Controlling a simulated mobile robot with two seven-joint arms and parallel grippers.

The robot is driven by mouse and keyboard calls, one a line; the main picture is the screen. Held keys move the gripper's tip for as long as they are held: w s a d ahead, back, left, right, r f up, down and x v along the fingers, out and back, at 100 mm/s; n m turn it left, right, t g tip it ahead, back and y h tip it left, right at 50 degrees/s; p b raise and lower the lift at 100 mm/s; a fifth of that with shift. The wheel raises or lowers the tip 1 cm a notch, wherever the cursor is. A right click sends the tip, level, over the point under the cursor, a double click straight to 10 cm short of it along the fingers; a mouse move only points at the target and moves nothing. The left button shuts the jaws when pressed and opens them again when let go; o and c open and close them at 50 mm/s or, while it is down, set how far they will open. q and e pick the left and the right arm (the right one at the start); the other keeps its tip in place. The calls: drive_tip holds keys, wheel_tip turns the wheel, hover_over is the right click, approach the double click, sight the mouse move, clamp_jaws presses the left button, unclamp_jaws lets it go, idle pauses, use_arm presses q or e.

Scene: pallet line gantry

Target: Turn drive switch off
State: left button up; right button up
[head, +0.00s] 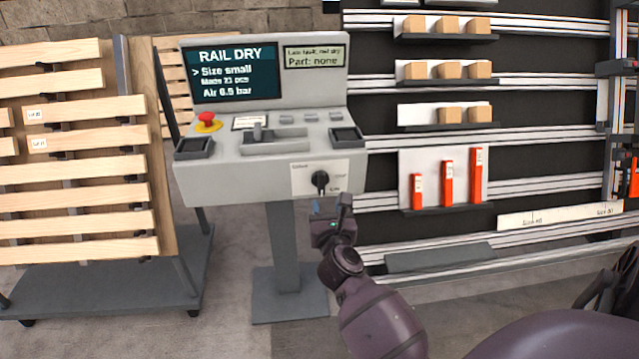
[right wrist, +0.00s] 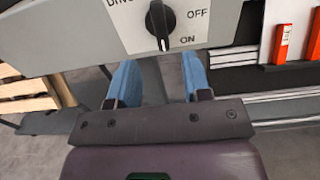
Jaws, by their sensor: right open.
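The drive switch (head: 320,181) is a black rotary knob on a white label plate on the console's front face. In the right wrist view the knob (right wrist: 160,22) stands close to vertical, with a white mark at its lower end, left of the word ON; OFF is printed higher at the right. My right gripper (head: 331,206) is just below and in front of the knob, apart from it. Its two blue fingers (right wrist: 156,82) are spread with nothing between them. My left gripper is not in view.
The grey console (head: 230,178) carries a screen, a red stop button (head: 208,122) and a lever (head: 258,132). A rack of wooden slats (head: 80,170) stands at left. Rails with wooden blocks and orange pieces (head: 447,183) are at right. Floor before the console is clear.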

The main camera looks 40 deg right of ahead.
sight(322, 185)
drive_tip(key=b+x, duration=0.1)
drive_tip(key=x, duration=0.7)
drive_tip(key=shift+w+d+f, duration=0.15)
drive_tip(key=shift+w, duration=0.2)
drive_tip(key=shift+b+x, duration=0.35)
drive_tip(key=shift+x, duration=0.45)
drive_tip(key=shift+r, duration=0.2)
clamp_jaws()
